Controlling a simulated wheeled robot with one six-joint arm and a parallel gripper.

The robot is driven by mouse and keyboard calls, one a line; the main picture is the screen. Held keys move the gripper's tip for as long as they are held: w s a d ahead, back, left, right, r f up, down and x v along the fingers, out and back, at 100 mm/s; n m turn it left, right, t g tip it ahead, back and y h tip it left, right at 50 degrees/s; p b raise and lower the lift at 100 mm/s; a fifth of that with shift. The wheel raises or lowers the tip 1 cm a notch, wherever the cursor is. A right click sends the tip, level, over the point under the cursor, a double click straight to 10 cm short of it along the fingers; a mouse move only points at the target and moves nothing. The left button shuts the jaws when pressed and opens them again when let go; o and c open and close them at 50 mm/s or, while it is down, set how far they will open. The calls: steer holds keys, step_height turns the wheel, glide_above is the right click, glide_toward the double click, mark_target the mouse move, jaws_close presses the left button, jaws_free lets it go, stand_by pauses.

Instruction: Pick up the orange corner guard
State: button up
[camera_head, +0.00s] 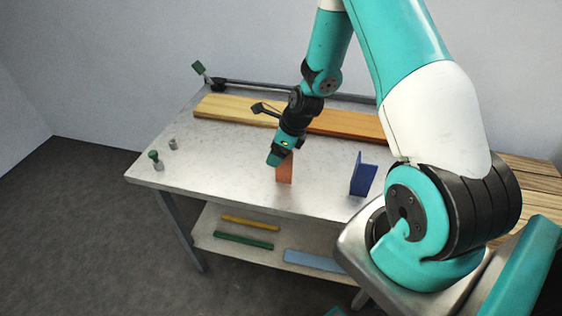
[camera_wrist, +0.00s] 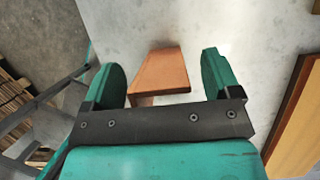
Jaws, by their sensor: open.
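The orange corner guard (camera_head: 285,173) stands on the grey metal table, near its middle, in the head view. In the wrist view the orange guard (camera_wrist: 163,68) shows between the two green fingers, with a gap on each side. My gripper (camera_head: 274,159) is over the guard from above and hides its upper part in the head view. In the wrist view my gripper (camera_wrist: 160,62) is open and holds nothing. How far down the fingers reach beside the guard is hard to tell.
A blue corner guard (camera_head: 362,175) stands to the right on the table (camera_head: 220,165). A long wooden board (camera_head: 225,108) lies behind. Small posts (camera_head: 155,160) stand at the left corner. Yellow (camera_head: 250,222), green (camera_head: 243,240) and light blue (camera_head: 312,261) strips lie on the lower shelf.

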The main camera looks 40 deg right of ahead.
steer(key=c, duration=1)
